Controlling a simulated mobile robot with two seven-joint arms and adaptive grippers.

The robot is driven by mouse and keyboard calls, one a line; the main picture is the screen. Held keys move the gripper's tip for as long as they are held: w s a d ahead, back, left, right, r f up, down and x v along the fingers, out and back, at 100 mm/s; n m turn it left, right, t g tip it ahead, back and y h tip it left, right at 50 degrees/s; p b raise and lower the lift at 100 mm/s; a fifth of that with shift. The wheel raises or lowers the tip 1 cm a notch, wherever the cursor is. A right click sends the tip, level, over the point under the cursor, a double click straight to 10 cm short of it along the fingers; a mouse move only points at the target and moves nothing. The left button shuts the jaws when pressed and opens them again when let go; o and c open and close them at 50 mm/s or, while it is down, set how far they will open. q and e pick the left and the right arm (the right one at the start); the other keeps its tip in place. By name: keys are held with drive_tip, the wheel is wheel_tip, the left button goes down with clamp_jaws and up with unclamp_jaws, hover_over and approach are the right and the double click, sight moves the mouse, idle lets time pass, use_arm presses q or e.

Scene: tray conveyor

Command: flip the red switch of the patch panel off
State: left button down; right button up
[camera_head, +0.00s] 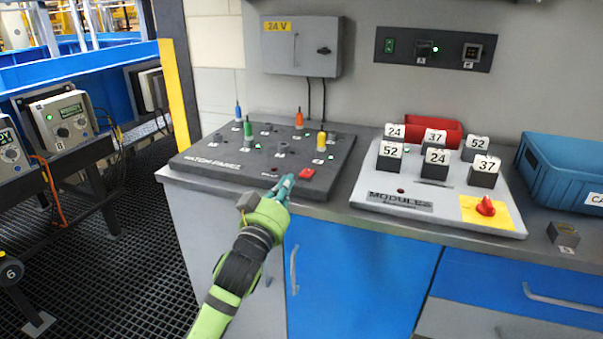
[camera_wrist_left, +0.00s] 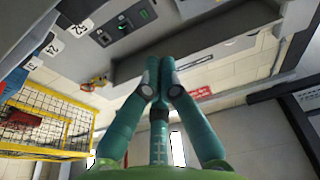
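The patch panel (camera_head: 215,165) is a dark grey sloped board on the left of the counter, with white lettering on its front. The red switch (camera_head: 307,174) is a small red block near its front right corner. My left gripper (camera_head: 288,181) is just left of the red switch, at the panel's front edge; contact cannot be told. In the left wrist view, its teal fingers (camera_wrist_left: 159,77) come together at the tips with nothing visible between them. The red switch cannot be made out in that view. My right gripper is in neither view.
Blue, green, orange and yellow plugs (camera_head: 322,140) stand upright on the panel. To the right is the modules board (camera_head: 450,215) with numbered blocks and a red knob (camera_head: 485,206). A grey 24 V box (camera_head: 300,50) hangs behind. A blue crate (camera_head: 560,175) stands far right.

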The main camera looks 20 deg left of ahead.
use_arm(q)
wheel_tip(320, 180, up, 2)
hover_over(301, 183)
drive_tip(key=shift+s+p, duration=0.15)
drive_tip(key=shift+p, duration=0.2)
drive_tip(key=f, duration=0.3)
drive_tip(key=shift+w, duration=0.2)
drive_tip(key=shift+s+f, duration=0.1)
drive_tip(key=shift+f, duration=0.35)
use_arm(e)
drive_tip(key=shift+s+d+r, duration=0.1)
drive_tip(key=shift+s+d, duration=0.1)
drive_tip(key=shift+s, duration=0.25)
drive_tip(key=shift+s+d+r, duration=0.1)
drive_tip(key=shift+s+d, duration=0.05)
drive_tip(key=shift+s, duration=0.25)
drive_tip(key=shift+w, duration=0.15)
